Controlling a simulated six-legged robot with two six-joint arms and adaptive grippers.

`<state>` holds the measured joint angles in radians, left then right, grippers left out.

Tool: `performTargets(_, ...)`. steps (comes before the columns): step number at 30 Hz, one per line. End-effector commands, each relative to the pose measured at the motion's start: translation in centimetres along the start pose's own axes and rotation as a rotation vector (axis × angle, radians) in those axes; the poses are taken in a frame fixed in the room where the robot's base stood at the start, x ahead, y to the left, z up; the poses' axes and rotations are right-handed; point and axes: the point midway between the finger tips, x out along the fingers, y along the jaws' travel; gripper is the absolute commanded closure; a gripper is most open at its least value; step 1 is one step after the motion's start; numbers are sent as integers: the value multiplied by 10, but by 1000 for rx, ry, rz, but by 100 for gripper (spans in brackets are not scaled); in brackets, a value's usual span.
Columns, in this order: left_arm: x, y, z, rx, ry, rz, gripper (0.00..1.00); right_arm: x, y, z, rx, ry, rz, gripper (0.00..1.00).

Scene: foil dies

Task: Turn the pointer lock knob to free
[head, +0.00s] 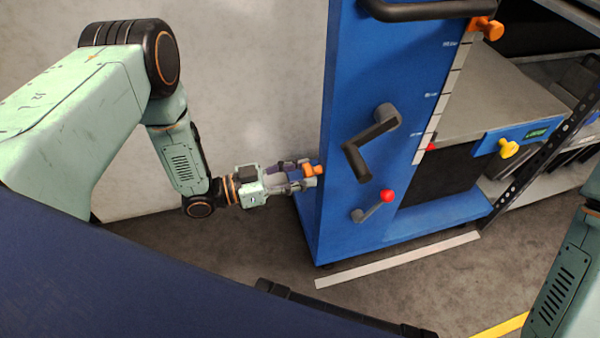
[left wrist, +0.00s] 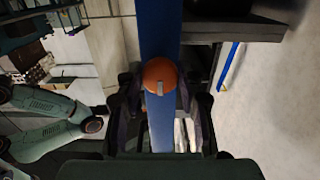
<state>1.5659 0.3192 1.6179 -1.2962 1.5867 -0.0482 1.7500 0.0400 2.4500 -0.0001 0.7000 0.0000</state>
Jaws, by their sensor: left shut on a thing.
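An orange knob (head: 313,169) sticks out of the left side of the blue machine column (head: 345,235). My left gripper (head: 306,176) is shut on this knob, with one finger on each side of it. In the left wrist view the knob (left wrist: 160,74) is round, with a short pale mark on its lower part, between the dark fingers of the gripper (left wrist: 162,95). Another orange knob (head: 487,27) sits at the top of the white scale (head: 440,95). I cannot tell from any label which knob is the pointer lock. My right gripper is out of view.
A dark crank handle (head: 372,140) and a small red-tipped lever (head: 374,207) stand out from the column's front. A yellow knob (head: 508,148) sits on the blue front rail at right. A white strip (head: 398,259) lies on the floor. The wall left of the column is bare.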

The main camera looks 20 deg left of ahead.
Motion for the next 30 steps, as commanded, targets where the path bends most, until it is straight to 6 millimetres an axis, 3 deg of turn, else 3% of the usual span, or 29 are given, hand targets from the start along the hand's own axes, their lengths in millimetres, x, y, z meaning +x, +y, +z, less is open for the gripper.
performTargets(11,0,0,0,-137,-1,0,95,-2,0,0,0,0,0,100)
performTargets(30,0,2,0,-727,-1,-1,95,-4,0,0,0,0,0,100)
